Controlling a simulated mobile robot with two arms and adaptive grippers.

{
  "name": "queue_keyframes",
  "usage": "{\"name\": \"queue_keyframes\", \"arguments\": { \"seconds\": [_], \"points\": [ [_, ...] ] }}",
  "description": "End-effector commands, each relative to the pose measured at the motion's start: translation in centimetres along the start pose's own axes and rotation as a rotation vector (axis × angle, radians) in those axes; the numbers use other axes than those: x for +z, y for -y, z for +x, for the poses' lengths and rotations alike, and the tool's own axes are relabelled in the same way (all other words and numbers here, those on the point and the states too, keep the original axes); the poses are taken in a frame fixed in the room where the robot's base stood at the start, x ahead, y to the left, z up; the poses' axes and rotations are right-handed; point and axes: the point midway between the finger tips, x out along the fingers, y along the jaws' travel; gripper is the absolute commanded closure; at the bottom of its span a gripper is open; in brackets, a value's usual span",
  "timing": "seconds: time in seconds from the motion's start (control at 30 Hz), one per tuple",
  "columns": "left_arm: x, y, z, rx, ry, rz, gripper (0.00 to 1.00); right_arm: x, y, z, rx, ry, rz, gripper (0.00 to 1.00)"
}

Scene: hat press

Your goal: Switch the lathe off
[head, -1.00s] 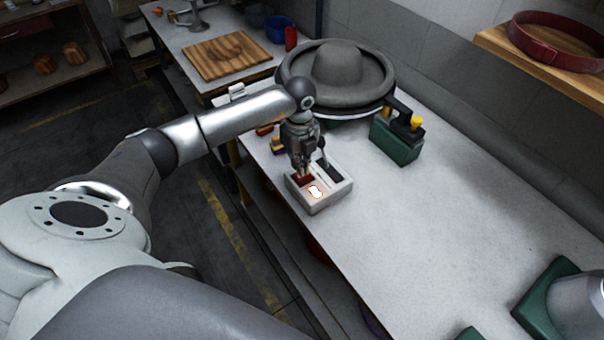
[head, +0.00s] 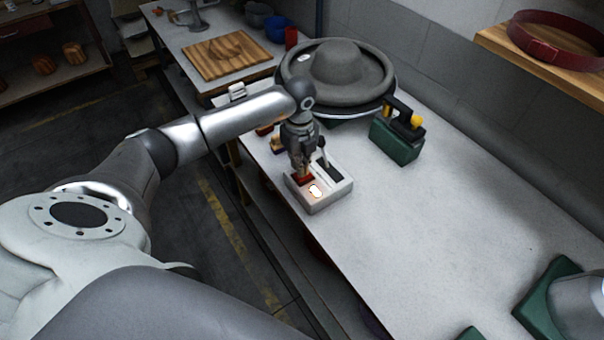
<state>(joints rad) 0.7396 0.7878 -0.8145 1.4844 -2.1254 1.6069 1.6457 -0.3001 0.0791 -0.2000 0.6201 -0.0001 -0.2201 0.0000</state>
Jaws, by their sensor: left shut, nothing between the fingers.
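A white control box (head: 330,201) sits at the left edge of the long table. It carries a red switch (head: 303,179), a glowing white lamp (head: 316,190) and a dark slot with a lever (head: 323,155). My left gripper (head: 301,172) points down with its fingers shut and empty, its tips at the red switch. The fingers partly hide the switch; I cannot tell whether they press it. Behind the box, a grey hat (head: 338,66) with a wide upturned brim lies on the round lathe (head: 355,115). A small white mark shows on the brim. My right gripper is out of view.
A green block with a black and yellow top (head: 396,143) stands right of the box. A red hoop (head: 553,38) lies on a wooden shelf at upper right. Green-based equipment (head: 540,295) stands at lower right. The table's middle is clear.

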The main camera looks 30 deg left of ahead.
Motion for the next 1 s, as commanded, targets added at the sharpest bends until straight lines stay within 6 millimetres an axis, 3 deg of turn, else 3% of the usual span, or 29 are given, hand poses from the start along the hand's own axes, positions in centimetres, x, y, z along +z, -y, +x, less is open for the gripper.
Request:
{"name": "queue_keyframes", "arguments": {
  "seconds": [1.0],
  "points": [
    [0.0, 0.0, 1.6, 0.001, 0.000, 0.000, 1.00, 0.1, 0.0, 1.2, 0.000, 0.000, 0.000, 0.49]
  ]
}}
